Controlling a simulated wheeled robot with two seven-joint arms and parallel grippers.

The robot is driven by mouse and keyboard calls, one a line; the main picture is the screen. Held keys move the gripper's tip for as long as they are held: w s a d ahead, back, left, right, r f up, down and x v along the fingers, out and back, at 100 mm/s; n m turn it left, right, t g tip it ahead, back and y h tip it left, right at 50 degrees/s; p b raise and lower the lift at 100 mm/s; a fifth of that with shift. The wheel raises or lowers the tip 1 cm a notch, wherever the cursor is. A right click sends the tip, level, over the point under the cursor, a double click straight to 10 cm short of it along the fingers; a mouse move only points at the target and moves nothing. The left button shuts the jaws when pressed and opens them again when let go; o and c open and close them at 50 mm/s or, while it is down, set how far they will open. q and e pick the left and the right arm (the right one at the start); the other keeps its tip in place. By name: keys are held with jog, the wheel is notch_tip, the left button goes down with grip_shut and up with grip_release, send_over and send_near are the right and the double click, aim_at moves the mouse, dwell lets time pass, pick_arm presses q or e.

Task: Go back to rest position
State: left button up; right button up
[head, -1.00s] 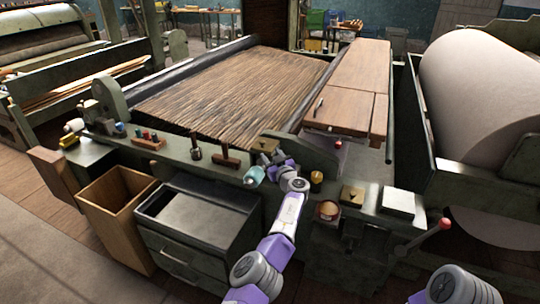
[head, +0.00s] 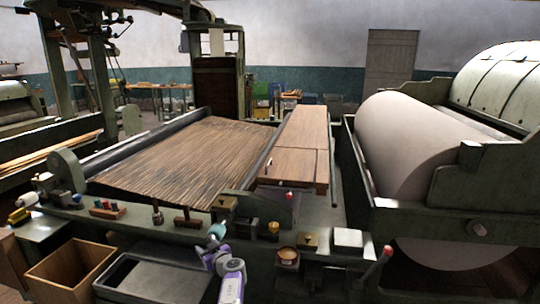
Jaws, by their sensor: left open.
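My left gripper (head: 209,247) is at the lower middle of the head view, at the front edge of the green machine bench, with my white and purple arm below it. Its jaws are small and partly hidden, but it is open. A teal object (head: 217,231) sits on the bench right beside the gripper; I cannot tell whether they touch. My right gripper is not in view.
The bench edge holds a T-shaped wooden handle (head: 187,218), a rack of colored pegs (head: 107,209), a round tin (head: 288,256) and a white block (head: 348,239). Below are a wooden bin (head: 68,272) and a dark open tray (head: 160,280). A large pale roller (head: 415,140) stands right.

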pick_arm(q)
jog(key=s+a+f+g+h+p, duration=0.1)
jog(key=s+a+f+g, duration=0.2)
jog(key=s+a+f, duration=0.4)
jog(key=s+a+f+g+h+p, duration=0.1)
jog(key=s+a+f+g+h, duration=0.15)
jog(key=a+f, duration=0.5)
jog(key=s+d+f+m+g+h+p, duration=0.1)
jog(key=s+d+f+g+h+p, duration=0.2)
jog(key=s+f, duration=0.95)
jog(key=s+d+f+m+g+h, duration=0.1)
jog(key=s+d+f+g+h, duration=0.15)
jog(key=s+d, duration=0.5)
jog(key=s+d+r+m+h+p, duration=0.1)
jog(key=s+d+r, duration=0.3)
jog(key=s+d, duration=0.4)
jog(key=s+d+r+m+h+p, duration=0.2)
jog(key=s+d, duration=0.7)
jog(key=s, duration=0.8)
notch_tip(320, 180, up, 3)
jog(key=shift+s+d+m+g+h+p, duration=0.15)
jog(key=shift+d+m+g+h+p, duration=0.25)
jog(key=shift+h, duration=0.6)
jog(key=shift+a, duration=0.15)
